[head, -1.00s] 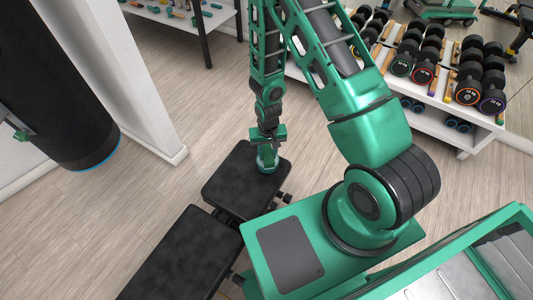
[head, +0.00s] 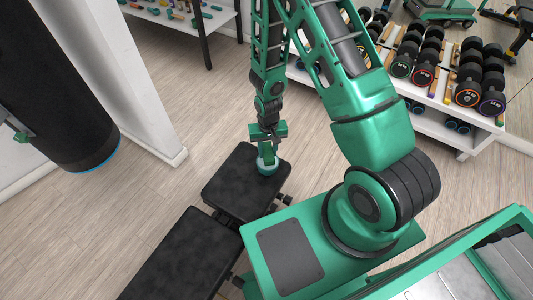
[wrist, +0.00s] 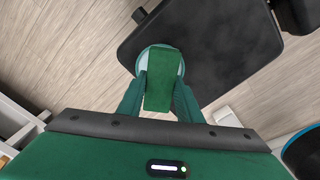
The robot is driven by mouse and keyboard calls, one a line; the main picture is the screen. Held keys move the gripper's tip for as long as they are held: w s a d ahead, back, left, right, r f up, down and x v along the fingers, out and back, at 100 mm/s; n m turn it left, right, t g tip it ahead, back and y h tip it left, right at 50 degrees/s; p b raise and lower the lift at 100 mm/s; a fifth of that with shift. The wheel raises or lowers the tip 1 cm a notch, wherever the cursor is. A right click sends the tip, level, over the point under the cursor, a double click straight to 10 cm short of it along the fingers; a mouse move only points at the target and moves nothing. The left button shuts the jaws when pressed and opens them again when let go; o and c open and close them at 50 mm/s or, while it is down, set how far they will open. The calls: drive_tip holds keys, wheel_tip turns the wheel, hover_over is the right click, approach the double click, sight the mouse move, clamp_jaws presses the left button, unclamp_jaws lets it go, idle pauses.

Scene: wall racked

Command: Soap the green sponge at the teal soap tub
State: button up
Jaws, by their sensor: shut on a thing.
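The green sponge (wrist: 162,82) is a flat block between the two fingers of my gripper (wrist: 160,98) in the wrist view. My gripper is shut on it. The teal soap tub (wrist: 143,60) is a round, pale teal tub, partly hidden behind the sponge. The tub (head: 267,169) stands on the black bench pad near its right edge in the head view. My gripper (head: 269,146) is right over it, with the sponge at the tub's opening. I cannot tell whether the sponge touches the soap inside.
The black bench (head: 190,255) has two pads with a gap between them. A dumbbell rack (head: 425,115) stands at the back right. A black punching bag (head: 60,90) hangs at the left by a white wall end. The wooden floor around the bench is clear.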

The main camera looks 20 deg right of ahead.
sight(268, 150)
drive_tip(key=shift+r, duration=1.9)
